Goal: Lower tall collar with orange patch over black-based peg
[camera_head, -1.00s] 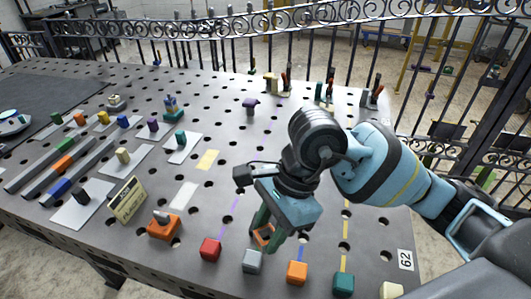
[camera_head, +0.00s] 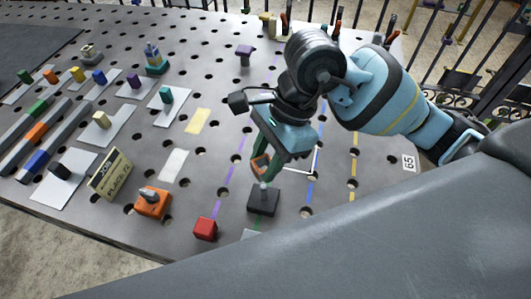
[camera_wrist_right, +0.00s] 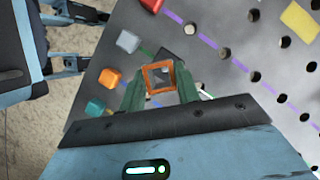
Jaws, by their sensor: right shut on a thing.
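My right gripper (camera_head: 261,168) is shut on a square collar with an orange patch (camera_head: 259,162). The black-based peg (camera_head: 263,201) stands on the table just below it, its grey pin pointing up toward the collar. In the right wrist view the collar (camera_wrist_right: 158,63) shows as an orange square frame between the green fingers, with the grey pin seen through its opening and part of the dark base (camera_wrist_right: 173,54) beyond it. How far the collar is above the pin I cannot tell. My left gripper (camera_wrist_right: 82,40) shows open and empty at the wrist view's left edge.
A grey part of mine covers the lower right.

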